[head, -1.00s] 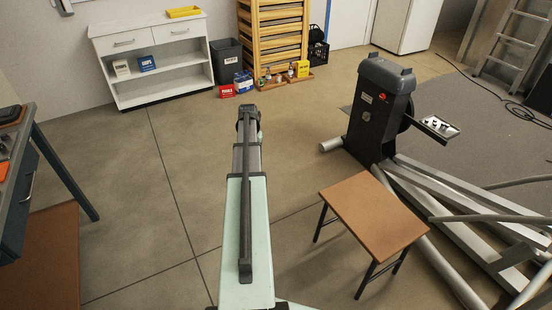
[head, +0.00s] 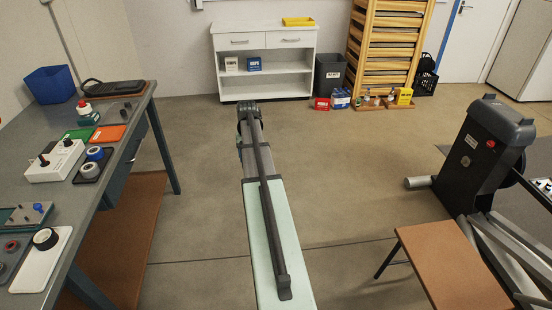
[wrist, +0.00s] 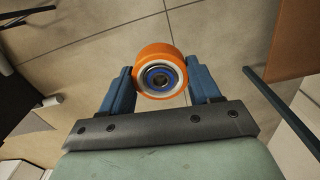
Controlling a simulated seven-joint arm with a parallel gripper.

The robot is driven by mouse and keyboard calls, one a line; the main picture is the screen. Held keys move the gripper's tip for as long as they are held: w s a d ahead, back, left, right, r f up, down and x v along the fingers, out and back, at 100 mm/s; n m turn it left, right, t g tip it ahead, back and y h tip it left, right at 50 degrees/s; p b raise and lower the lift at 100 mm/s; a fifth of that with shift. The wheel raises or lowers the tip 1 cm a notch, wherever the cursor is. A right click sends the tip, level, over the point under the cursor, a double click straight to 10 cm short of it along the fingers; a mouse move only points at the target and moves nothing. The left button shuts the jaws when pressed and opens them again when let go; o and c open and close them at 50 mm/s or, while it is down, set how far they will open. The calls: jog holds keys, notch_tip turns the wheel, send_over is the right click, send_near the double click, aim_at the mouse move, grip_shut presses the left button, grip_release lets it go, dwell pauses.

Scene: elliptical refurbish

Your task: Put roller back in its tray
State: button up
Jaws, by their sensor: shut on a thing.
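An orange roller (wrist: 160,70) with a pale rim and a dark blue hub sits between the two blue fingers of my gripper (wrist: 163,88) in the wrist view. My gripper is shut on it, above the floor. In the head view my gripper (head: 247,108) is at the far end of my outstretched arm, and the roller is hidden there. On the workbench (head: 120,182) at left lie a dark tray (head: 91,174) holding blue-and-white rollers, an orange flat tray or mat (head: 108,134) and a green one (head: 79,134). I cannot tell which is the roller's tray.
The bench also holds a white box with knobs (head: 55,162), a white tray (head: 32,276) with a black ring, and a blue bin (head: 50,84). A brown stool (head: 452,265) and the elliptical (head: 485,155) stand at right. Floor between bench and arm is clear.

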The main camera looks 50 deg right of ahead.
jog(key=w+a+r+n, duration=0.2)
jog(key=w+a, duration=0.3)
jog(key=a, duration=0.4)
jog(key=w+a+r+n, duration=0.1)
jog(key=w+a+r, duration=0.3)
jog(key=a, duration=0.5)
notch_tip(320, 180, up, 12)
jog(key=n, duration=1)
send_over(38, 275)
jog(key=shift+f, duration=3.5)
jog(key=shift+f, duration=0.55)
